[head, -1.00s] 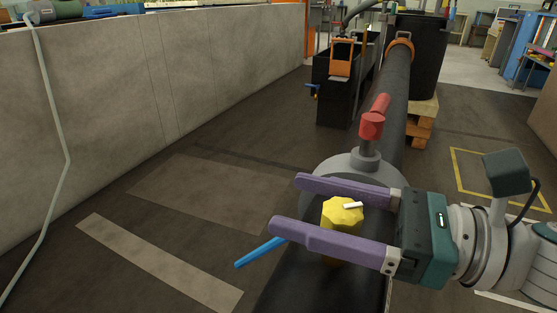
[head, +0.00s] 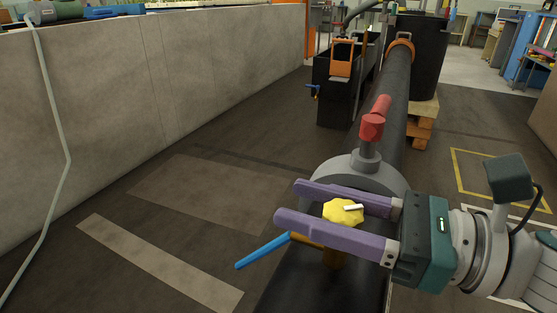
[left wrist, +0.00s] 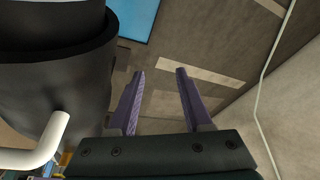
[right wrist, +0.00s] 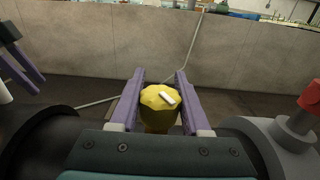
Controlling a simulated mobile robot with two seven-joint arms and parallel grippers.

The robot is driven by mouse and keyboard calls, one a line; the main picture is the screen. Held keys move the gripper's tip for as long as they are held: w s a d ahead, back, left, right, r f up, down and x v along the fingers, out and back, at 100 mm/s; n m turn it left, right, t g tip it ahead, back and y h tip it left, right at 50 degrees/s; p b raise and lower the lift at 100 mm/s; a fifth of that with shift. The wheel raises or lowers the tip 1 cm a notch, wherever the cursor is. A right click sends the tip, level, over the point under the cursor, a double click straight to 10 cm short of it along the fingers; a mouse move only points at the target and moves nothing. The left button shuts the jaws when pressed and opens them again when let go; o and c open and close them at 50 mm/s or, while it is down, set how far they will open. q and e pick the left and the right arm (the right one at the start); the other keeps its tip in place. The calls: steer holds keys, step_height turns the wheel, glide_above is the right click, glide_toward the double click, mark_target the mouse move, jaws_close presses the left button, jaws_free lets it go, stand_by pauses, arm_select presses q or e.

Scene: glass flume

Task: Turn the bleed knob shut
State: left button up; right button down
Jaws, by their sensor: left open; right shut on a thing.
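The bleed knob (head: 341,217) is yellow and lobed, with a white pointer mark on top. It stands on a brass-coloured stem on the dark pipe (head: 290,288); it also shows in the right wrist view (right wrist: 158,92). My right gripper (head: 289,202) has its purple fingers along both sides of the knob and is shut on it; the fingertips reach past it. In the head view the white mark points right and slightly up. My left gripper (left wrist: 160,73) is open and empty, away from the knob, and shows at the left of the right wrist view (right wrist: 23,68).
A blue lever (head: 263,251) sticks out left of the knob. A red-handled valve (head: 372,127) stands on a grey flange (head: 336,172) just behind it. A concrete wall (head: 190,75) runs along the left. The floor between wall and pipe is clear.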

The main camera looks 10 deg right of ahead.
steer(key=shift+w+d+m+t+h, duration=0.1)
steer(key=shift+m+t+h, duration=0.7)
steer(key=shift+m+t, duration=0.25)
steer(key=shift+w+d+m+t+h, duration=0.1)
steer(key=shift+d+m+t+h, duration=0.05)
steer(key=shift+m+t+h, duration=0.65)
steer(key=shift+w+d+m+t+h+b, duration=0.15)
steer(key=shift+m+t+h, duration=0.4)
steer(key=shift+h, duration=0.3)
steer(key=shift+w+d+m+t+h+b, duration=0.1)
steer(key=shift+m+t+h+b, duration=0.05)
steer(key=shift+m+t+h, duration=0.55)
steer(key=shift+w+d+m+t+h+b, duration=0.15)
steer(key=shift+m+t+h, duration=0.2)
steer(key=shift+h, duration=0.6)
steer(key=shift+s, duration=0.1)
steer(key=shift+c, duration=1.9)
jaws_free()
steer(key=shift+s, duration=0.1)
